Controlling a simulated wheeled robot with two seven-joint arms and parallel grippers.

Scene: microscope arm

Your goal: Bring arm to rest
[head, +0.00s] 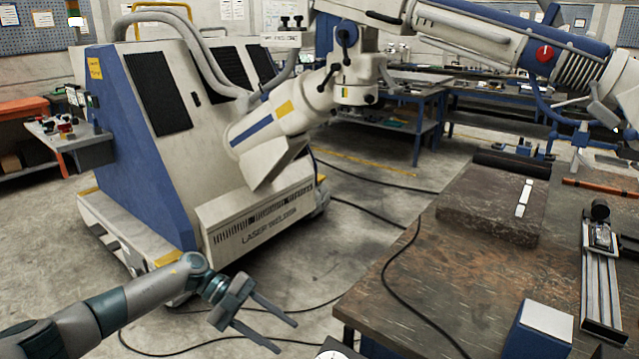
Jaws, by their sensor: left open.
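The microscope arm (470,32) is a white and blue jointed boom that crosses the top right of the head view. Its white head (352,70), with dark knobs, hangs from the boom above the floor. A white cylinder with a blue stripe (268,122) slants down to the left from the head. My left gripper (288,335) is at the bottom centre, open and empty, with its two fingers pointing right. It is well below and apart from the microscope arm. My right gripper does not show.
A large white and blue laser welding machine (245,200) stands on the left. A worn metal table (440,285) fills the right, bearing a stone block (480,205), a metal rail (600,280) and a blue-white box (540,330). Black cables (400,290) hang over the table edge.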

